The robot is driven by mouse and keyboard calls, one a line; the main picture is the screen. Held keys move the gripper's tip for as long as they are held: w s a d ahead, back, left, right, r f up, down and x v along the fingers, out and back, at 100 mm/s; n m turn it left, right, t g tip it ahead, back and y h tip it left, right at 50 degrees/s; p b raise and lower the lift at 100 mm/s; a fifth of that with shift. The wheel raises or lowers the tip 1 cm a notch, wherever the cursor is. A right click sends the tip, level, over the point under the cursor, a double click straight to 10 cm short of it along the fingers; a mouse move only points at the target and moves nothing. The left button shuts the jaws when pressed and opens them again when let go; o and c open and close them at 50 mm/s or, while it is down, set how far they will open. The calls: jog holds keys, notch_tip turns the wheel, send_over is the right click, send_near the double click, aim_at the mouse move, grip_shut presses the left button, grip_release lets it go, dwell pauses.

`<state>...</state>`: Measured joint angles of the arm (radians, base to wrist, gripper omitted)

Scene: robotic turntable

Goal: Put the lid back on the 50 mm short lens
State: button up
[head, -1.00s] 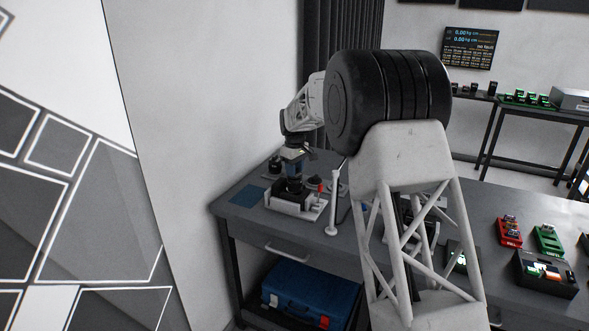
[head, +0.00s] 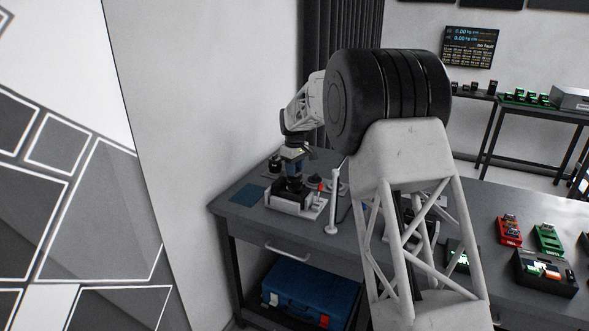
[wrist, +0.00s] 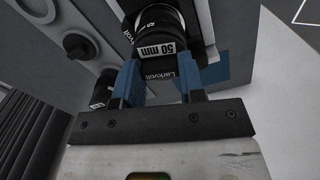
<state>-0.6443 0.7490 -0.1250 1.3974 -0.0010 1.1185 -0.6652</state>
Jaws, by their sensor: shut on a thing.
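The 50 mm short lens (head: 294,186) is a dark cylinder standing upright in a white-and-black fixture (head: 280,207) on the left end of the table. In the wrist view, the lens (wrist: 158,48) shows a white "50 mm" label and the name Larkvolt. My gripper (head: 294,168) points down over it. In the wrist view, my gripper's blue fingers (wrist: 158,82) are shut on the dark round lid at the lens's near end. The seam between lid and lens is too dark to tell how the lid sits.
A red-topped lever (head: 320,188) and a white post (head: 333,205) stand close right of the fixture. A blue mat (head: 247,196) lies to its left. Another dark labelled cylinder (wrist: 104,88) is beside the fingers. A blue case (head: 310,293) is below.

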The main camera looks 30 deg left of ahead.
jog(key=o, duration=1.4)
jog(key=shift+o, duration=0.2)
jog(key=shift+r, duration=0.15)
jog(key=shift+r, duration=3.35)
jog(key=shift+c, duration=0.2)
grip_shut()
